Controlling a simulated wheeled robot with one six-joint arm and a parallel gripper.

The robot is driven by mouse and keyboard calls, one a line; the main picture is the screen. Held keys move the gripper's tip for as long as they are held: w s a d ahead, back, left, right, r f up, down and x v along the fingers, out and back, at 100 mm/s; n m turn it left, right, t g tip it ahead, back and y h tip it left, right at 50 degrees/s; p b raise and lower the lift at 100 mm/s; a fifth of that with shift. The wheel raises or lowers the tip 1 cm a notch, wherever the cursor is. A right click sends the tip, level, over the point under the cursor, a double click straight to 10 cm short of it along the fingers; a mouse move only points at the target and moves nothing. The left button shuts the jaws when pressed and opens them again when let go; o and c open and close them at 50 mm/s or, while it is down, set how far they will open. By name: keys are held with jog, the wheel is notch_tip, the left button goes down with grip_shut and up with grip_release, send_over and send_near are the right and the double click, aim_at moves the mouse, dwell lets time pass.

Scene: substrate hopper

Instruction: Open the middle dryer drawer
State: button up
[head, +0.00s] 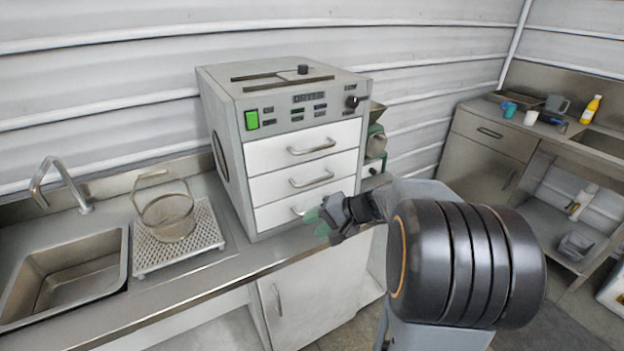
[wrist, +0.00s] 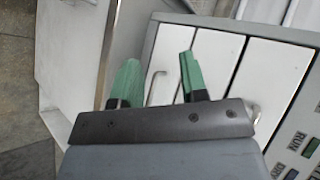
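The dryer (head: 222,95) is a grey box on the counter with three white drawers, all shut. The middle drawer (head: 275,186) has a curved metal handle (head: 311,179). My gripper (head: 316,221) is in front of the bottom drawer (head: 270,215), below the middle handle, and partly covers the bottom handle. In the wrist view the dryer is turned on its side. My green fingers (wrist: 158,65) are apart there, with nothing held. The bottom handle (wrist: 154,84) appears between them. The middle drawer (wrist: 214,62) shows right of them; its handle seems hidden behind the right finger.
The top drawer (head: 270,152) and control panel (head: 300,112) are above. A wire basket (head: 167,212) on a perforated tray (head: 180,245) and a sink (head: 70,275) are left. A green and grey device (head: 375,145) stands right of the dryer. The counter edge (head: 225,293) runs below.

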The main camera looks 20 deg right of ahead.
aim_at(316, 181)
jog(key=w+d+r+m+t+h, duration=0.1)
jog(key=w+d+m+t, duration=0.25)
jog(key=d, duration=0.35)
jog(key=w+d+r+m+t, duration=0.1)
jog(key=w+d+m+t, duration=0.1)
jog(key=d+t, duration=0.3)
jog(key=shift+g, duration=0.55)
jog(key=p+x, duration=0.1)
jog(key=x, duration=0.3)
jog(key=p+x, duration=0.1)
jog(key=x, duration=0.3)
jog(key=d+p+x, duration=0.1)
jog(key=p+x, duration=0.1)
jog(key=x, duration=0.1)
jog(key=shift+w+f, duration=0.2)
jog(key=shift+w, duration=0.45)
jog(key=shift+w+a+f, duration=0.15)
jog(key=shift+w+a, duration=0.25)
jog(key=shift+w, duration=0.15)
jog(key=shift+c, duration=0.5)
grip_shut()
